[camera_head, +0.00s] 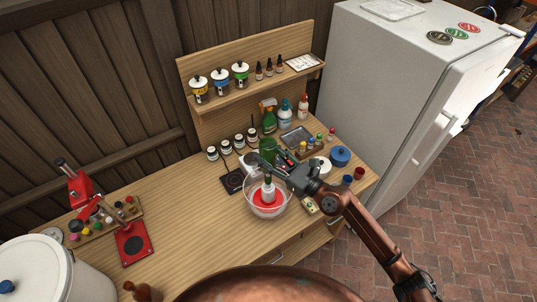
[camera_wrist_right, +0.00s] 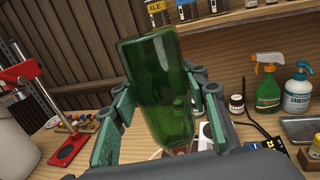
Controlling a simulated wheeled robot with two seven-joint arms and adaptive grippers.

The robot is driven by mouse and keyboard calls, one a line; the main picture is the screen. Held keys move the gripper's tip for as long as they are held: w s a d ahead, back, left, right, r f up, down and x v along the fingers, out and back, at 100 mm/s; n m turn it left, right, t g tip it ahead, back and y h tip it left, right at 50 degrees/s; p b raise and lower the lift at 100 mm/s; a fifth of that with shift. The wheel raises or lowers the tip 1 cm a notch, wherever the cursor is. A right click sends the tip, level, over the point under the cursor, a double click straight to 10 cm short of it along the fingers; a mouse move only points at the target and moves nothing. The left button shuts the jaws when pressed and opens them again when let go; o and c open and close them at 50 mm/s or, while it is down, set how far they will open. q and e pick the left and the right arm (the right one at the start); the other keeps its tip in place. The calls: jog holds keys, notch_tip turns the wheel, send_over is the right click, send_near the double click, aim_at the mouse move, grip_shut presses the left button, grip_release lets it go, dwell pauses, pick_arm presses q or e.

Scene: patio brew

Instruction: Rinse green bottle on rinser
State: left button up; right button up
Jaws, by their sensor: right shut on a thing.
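The green bottle (camera_head: 267,146) is in my right gripper (camera_head: 270,160). In the right wrist view the green bottle (camera_wrist_right: 160,85) stands between the two green-padded fingers, slightly tilted, with its wide base up and its narrower end down. The rinser (camera_head: 267,199) is a clear round bowl with a red inside and a pale upright post, on the wooden counter. The gripper and bottle are at the rinser's far side in the head view, close to the post. My left gripper is not in view.
A red bench capper (camera_head: 132,242) stands at the counter's left. Spray and sanitiser bottles (camera_head: 286,110), a grey tray (camera_head: 296,137) and small jars (camera_head: 252,136) stand behind the rinser. A blue pot (camera_head: 340,156) is to its right. The counter's left middle (camera_head: 185,215) is clear.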

jog(key=shift+f+b, duration=0.7)
jog(key=shift+f, duration=0.4)
jog(key=shift+r, duration=0.1)
jog(key=shift+r+p, duration=1.05)
jog(key=shift+p, duration=0.05)
jog(key=shift+f, duration=0.1)
